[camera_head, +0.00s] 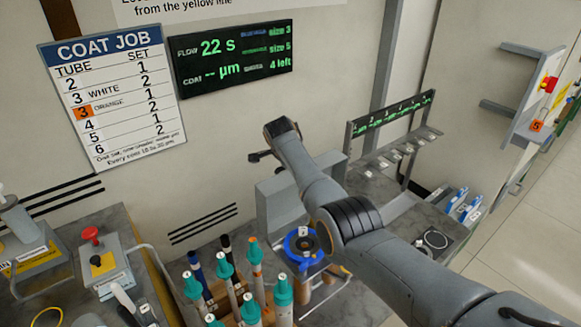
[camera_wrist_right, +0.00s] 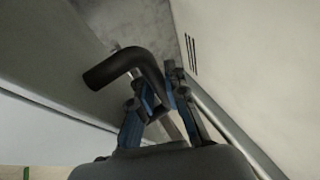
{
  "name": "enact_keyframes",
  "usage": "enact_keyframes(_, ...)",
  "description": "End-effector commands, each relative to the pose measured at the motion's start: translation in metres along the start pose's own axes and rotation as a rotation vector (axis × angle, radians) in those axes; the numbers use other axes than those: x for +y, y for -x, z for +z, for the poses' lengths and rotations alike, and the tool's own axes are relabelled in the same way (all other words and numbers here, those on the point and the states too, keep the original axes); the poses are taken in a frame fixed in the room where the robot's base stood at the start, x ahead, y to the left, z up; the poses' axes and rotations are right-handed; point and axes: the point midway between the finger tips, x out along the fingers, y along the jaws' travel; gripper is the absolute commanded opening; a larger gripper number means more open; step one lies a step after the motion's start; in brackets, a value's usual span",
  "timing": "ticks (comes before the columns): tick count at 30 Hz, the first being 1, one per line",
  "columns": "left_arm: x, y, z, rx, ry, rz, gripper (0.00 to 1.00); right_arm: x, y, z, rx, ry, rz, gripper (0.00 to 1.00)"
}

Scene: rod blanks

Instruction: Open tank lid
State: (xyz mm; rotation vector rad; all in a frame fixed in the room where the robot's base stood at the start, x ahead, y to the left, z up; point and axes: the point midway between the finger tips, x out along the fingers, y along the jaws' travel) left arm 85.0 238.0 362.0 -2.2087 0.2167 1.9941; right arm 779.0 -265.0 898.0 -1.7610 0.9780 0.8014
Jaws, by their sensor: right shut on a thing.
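My right arm reaches across the head view from the lower right. Its gripper (camera_head: 268,152) is at the back wall, above a grey upright panel (camera_head: 275,208) that looks like the tank lid; the arm partly hides it. In the right wrist view the gripper (camera_wrist_right: 157,108) is shut on a black bent handle (camera_wrist_right: 130,66). The handle's join to the lid is not clear. A round blue-rimmed fitting (camera_head: 290,250) with a dark centre sits below the panel. My left gripper is not in view.
Several teal-capped tubes (camera_head: 252,310) stand in front of the panel. A grey box with a red knob (camera_head: 91,234) is at the left. A rack with a green display (camera_head: 392,115) stands on the right bench. A job board (camera_head: 112,85) hangs on the wall.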

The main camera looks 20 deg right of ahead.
Motion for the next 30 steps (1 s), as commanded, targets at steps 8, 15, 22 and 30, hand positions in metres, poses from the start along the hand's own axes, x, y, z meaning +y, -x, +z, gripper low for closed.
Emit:
enact_keyframes(8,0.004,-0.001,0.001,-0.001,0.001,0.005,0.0,-0.007,0.0,0.004,-0.003,0.007,-0.032,0.25)
enact_keyframes(15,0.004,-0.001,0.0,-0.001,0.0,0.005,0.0,-0.003,-0.003,0.006,-0.007,0.006,-0.021,0.37)
enact_keyframes(22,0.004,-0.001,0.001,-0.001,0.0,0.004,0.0,-0.003,-0.002,0.004,-0.004,0.004,-0.021,0.37)
enact_keyframes(30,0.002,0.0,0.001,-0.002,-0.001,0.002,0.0,-0.005,0.009,0.003,-0.002,0.002,-0.025,0.37)
